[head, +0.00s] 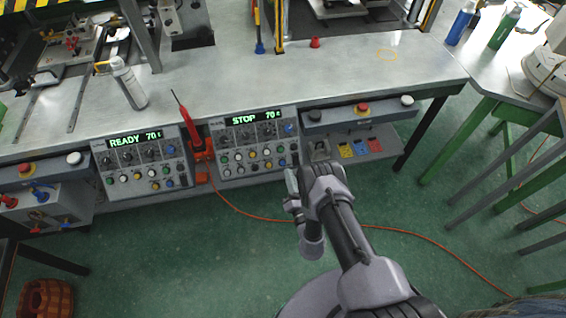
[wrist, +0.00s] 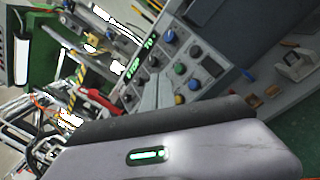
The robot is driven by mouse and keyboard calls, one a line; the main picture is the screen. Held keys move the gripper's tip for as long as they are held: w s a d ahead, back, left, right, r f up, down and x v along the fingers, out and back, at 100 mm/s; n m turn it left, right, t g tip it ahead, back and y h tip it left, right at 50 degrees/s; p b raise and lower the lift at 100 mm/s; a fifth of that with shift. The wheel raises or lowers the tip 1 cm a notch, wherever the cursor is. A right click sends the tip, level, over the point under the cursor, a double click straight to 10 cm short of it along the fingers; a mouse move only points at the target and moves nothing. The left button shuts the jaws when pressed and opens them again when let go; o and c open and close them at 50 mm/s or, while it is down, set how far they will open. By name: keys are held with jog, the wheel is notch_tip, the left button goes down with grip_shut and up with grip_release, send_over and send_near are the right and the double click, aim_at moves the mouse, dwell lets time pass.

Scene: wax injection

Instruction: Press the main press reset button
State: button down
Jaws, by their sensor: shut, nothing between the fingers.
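A right control panel (head: 252,140) under the bench edge has a green display reading STOP 70 and rows of knobs and green, yellow, white and blue buttons. It also shows tilted in the wrist view (wrist: 165,62). A left control panel (head: 145,160) reads READY 70. Button labels are too small to read, so I cannot tell which is the main press reset button. A blue button (head: 289,129) sits at the right panel's upper right. My gripper (head: 291,180) is shut and empty, in front of the right panel's lower right corner, apparently apart from it.
A red tool (head: 190,130) stands between the panels. An orange cable (head: 400,231) crosses the green floor. A spray bottle (head: 128,82) stands on the bench (head: 200,75). Green-legged tables (head: 470,130) stand at right.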

aim_at(285, 168)
jog(key=w+a+f+b, duration=0.2)
jog(key=w+f+b, duration=0.3)
jog(key=b, duration=0.5)
jog(key=shift+w+f, duration=0.3)
jog(key=shift+w, duration=0.45)
jog(key=shift+f+b, duration=0.15)
jog(key=shift+b, duration=0.3)
dwell(0.8)
jog(key=shift+w+f+b, duration=0.15)
jog(key=shift+w+b, duration=0.15)
jog(key=shift+b, duration=0.15)
jog(key=shift+w+a+f+b, duration=0.1)
jog(key=shift+w+f+b, duration=0.2)
jog(key=shift+b, duration=0.3)
dwell(0.5)
jog(key=shift+r, duration=0.1)
jog(key=shift+s+r+p, duration=0.5)
jog(key=shift+s+p, duration=0.1)
jog(key=shift+p, duration=0.2)
